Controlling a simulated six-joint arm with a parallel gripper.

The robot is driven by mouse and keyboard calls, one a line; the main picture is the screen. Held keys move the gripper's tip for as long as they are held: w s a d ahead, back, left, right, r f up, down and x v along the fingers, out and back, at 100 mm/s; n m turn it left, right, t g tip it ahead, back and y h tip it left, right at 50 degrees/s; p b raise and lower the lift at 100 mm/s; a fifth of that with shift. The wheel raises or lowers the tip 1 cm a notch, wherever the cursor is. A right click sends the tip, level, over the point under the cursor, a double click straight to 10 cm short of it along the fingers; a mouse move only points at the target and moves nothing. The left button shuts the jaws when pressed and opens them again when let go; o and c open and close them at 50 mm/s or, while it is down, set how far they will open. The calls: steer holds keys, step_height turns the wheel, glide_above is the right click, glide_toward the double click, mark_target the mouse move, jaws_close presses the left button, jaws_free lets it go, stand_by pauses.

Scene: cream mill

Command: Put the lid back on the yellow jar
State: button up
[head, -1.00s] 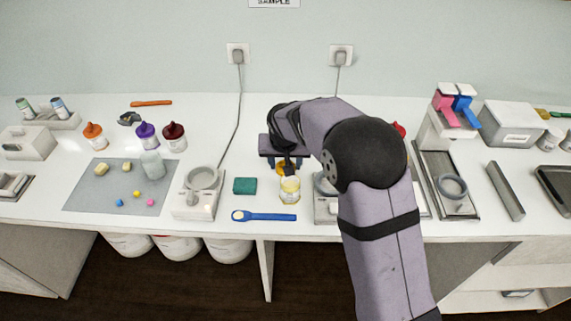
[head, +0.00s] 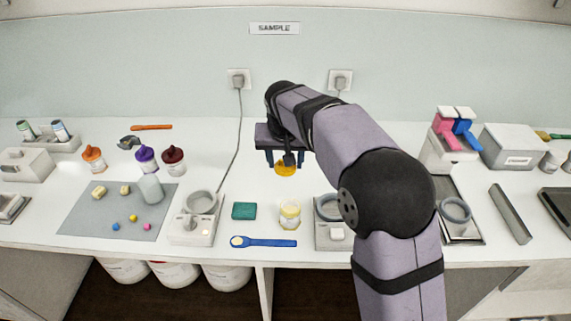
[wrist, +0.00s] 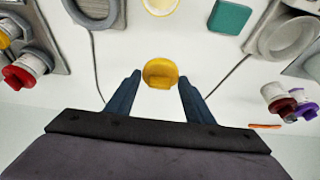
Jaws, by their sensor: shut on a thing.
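The yellow lid (head: 286,169) is held at the tips of my gripper (head: 285,162), behind the jar in the head view. In the wrist view the lid (wrist: 160,73) lies between the two blue fingertips (wrist: 160,78). The yellow jar (head: 290,214) stands upright and open on the counter, with pale contents showing. Only part of the jar (wrist: 160,4) shows at the top edge of the wrist view. The lid is apart from the jar. Its exact height over the counter is hard to tell.
A teal block (head: 244,211) and a blue spoon (head: 264,242) lie left of the jar. A scale with a round dish (head: 202,203) stands farther left. Another device with a ring (head: 328,207) stands close on the jar's right. The counter behind the jar is mostly clear.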

mark_target(280, 169)
steer(key=r+p, duration=0.1)
steer(key=r, duration=0.1)
steer(key=a+r+p, duration=0.1)
steer(key=r+p, duration=0.1)
steer(key=r, duration=0.1)
steer(key=r+p, duration=0.2)
steer(key=shift+s+a+r, duration=0.15)
steer(key=shift+s, duration=0.2)
steer(key=s+d+f+p, duration=0.2)
steer(key=s+f+p, duration=0.3)
steer(key=s, duration=0.4)
steer(key=shift+d+f+p, duration=0.25)
steer(key=shift+d+p, duration=0.15)
steer(key=shift+p, duration=0.15)
steer(key=shift+s+f, duration=0.15)
steer(key=shift+f+b, duration=1.95)
steer(key=shift+f, duration=0.15)
steer(key=shift+f+b, duration=0.65)
steer(key=shift+b, duration=0.5)
stand_by(1.1)
stand_by(0.3)
